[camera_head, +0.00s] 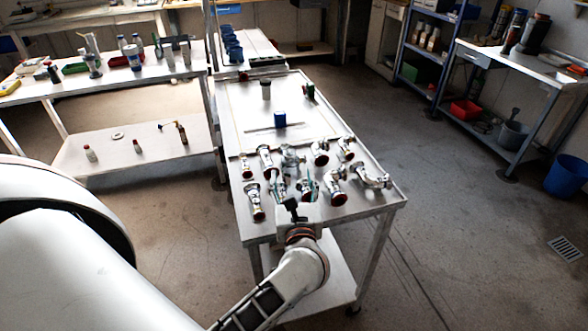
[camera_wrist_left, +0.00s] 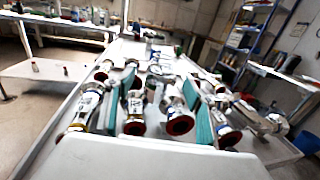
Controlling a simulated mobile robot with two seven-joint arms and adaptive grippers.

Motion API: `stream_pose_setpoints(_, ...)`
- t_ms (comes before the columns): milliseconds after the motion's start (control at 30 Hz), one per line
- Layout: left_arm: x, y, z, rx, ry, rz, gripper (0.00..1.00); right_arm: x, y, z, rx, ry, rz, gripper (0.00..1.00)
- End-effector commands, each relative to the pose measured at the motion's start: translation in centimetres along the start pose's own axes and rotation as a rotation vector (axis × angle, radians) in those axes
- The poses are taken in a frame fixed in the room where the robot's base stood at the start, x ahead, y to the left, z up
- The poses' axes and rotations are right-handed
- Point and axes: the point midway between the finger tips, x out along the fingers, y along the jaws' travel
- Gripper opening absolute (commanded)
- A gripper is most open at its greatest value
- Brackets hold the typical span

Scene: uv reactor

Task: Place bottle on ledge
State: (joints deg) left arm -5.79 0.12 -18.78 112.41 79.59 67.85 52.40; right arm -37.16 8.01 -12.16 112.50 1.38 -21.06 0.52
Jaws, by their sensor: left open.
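My left gripper (camera_head: 295,187) is open above the near end of the metal table (camera_head: 262,232), among several chrome pipe fittings. In the left wrist view its two teal finger pads stand apart (camera_wrist_left: 153,98), with chrome fittings showing between and beside them. I cannot tell whether it touches any. A small blue container (camera_head: 279,119) stands farther back on the table. Which bottle and which ledge the task means is not clear. My right gripper is not in view.
A workbench (camera_head: 40,92) with bottles and tools stands at left. A side bench (camera_head: 500,62), red bin (camera_head: 467,110) and blue bucket (camera_head: 567,175) are at right.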

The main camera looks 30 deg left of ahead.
Motion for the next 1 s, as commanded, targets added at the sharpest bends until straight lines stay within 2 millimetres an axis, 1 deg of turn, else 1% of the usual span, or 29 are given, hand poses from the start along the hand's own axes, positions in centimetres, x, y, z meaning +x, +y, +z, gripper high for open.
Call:
stream_pose_setpoints(267,2.8,-0.1,0.2,-0.004,0.0,0.0,0.55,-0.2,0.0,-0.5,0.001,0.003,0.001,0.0)
stream_pose_setpoints(500,6.1,-0.2,0.3,-0.003,-0.002,0.0,0.55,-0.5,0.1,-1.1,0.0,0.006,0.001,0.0)
stream_pose_setpoints(600,7.1,-0.2,0.2,-0.001,-0.002,0.0,0.55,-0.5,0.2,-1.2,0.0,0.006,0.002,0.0)
stream_pose_setpoints(700,7.6,-0.2,0.2,-0.002,0.0,0.0,0.55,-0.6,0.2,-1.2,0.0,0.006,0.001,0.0)
stream_pose_setpoints(900,7.6,-0.2,0.1,-0.002,0.0,0.0,0.55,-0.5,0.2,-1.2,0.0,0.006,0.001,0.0)
stream_pose_setpoints(933,7.6,-0.2,0.1,-0.002,0.0,0.0,0.5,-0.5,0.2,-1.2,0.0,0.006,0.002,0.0)
stream_pose_setpoints(967,7.6,-0.2,0.1,-0.002,0.0,0.0,0.42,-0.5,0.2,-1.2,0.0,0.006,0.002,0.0)
stream_pose_setpoints(1000,7.6,-0.2,0.1,-0.002,0.0,0.0,0.32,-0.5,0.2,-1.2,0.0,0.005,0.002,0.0)
